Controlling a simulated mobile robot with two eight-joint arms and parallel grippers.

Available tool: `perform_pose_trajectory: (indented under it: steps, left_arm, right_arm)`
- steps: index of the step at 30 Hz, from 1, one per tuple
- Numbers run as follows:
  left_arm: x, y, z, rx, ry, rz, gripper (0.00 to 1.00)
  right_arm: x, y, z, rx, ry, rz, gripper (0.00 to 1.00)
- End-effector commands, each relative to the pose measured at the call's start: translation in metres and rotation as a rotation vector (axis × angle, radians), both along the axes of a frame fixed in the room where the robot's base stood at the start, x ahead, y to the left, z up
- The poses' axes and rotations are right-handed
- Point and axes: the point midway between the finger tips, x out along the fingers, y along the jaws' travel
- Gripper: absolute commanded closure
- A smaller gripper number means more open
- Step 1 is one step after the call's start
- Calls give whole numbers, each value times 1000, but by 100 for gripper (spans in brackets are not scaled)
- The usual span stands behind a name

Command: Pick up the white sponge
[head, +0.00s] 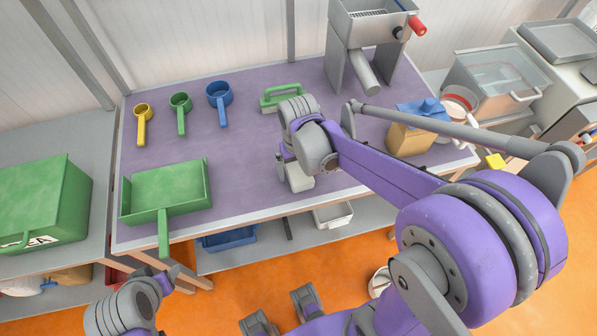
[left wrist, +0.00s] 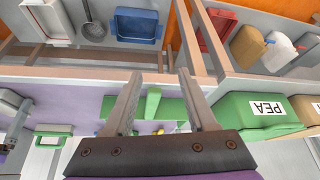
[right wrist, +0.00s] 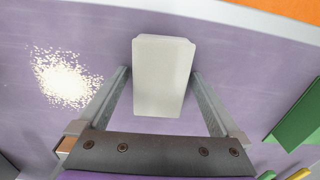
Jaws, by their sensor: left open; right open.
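The white sponge (right wrist: 163,75) is a pale rectangular block lying on the purple tabletop. In the right wrist view it lies between and ahead of the fingers of my right gripper (right wrist: 162,85), which is open and apart from it at the sides. In the head view the sponge (head: 299,180) shows partly below my right gripper (head: 290,160), near the table's front edge. My left gripper (left wrist: 160,85) is open and empty, in front of the table; its wrist shows at the bottom left of the head view.
A green scoop (head: 168,190) lies left on the purple table (head: 240,170). Yellow (head: 142,112), green (head: 180,105) and blue (head: 219,95) measuring cups lie behind it. A green-handled brush (head: 283,97) and a grey machine (head: 368,30) stand at the back. White powder (right wrist: 65,78) lies beside the sponge.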

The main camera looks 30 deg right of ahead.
Motion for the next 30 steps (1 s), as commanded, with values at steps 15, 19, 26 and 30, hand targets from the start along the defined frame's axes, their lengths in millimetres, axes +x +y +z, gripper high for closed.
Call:
perform_pose_trajectory:
  steps: [15,19,26,30]
  left_arm:
    - [0,0,0,0,0,0,43]
    - [0,0,0,0,0,0,43]
    - [0,0,0,0,0,0,43]
    - [0,0,1,0,-1,0,43]
  right_arm:
    - [0,0,-1,0,0,0,50]
    - [0,0,-1,0,0,0,74]
    - [0,0,-1,0,0,0,78]
    - [0,0,5,0,0,0,78]
